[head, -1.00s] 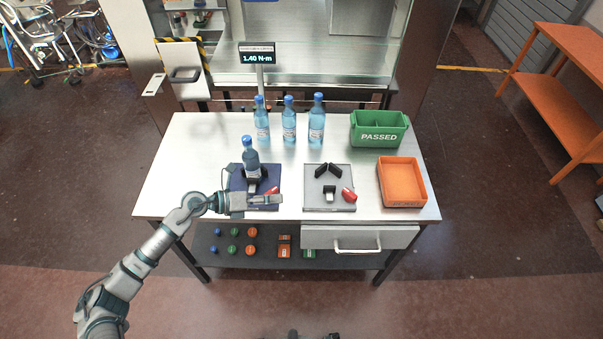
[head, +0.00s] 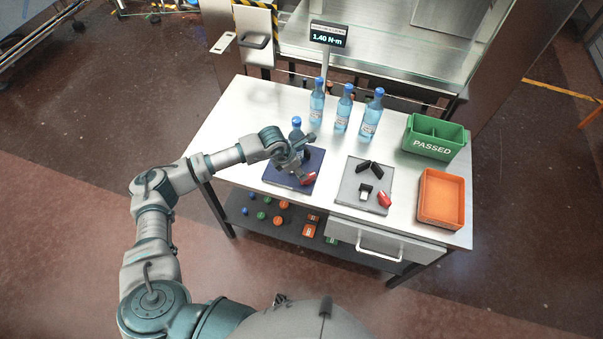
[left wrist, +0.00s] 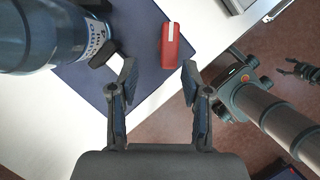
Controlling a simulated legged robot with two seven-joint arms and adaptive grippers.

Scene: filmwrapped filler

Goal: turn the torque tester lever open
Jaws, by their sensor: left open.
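The blue torque tester (head: 276,174) sits on the left part of the table with a blue-capped bottle (head: 296,129) upright in it. Its red lever (head: 307,179) is at the tester's front right corner. My left gripper (head: 304,160) is over the tester, close to the lever. In the left wrist view my open fingers (left wrist: 160,75) point toward the red lever (left wrist: 170,45), which shows beyond and between the tips, apart from them. The bottle (left wrist: 45,35) and a black clamp jaw (left wrist: 103,53) are left of the fingers.
A second, grey tester (head: 352,192) with a red lever stands to the right. Three bottles (head: 343,108) stand at the back near the display (head: 328,36) reading 1.40 N·m. A green PASSED bin (head: 433,150) and an orange tray (head: 428,211) are at the right.

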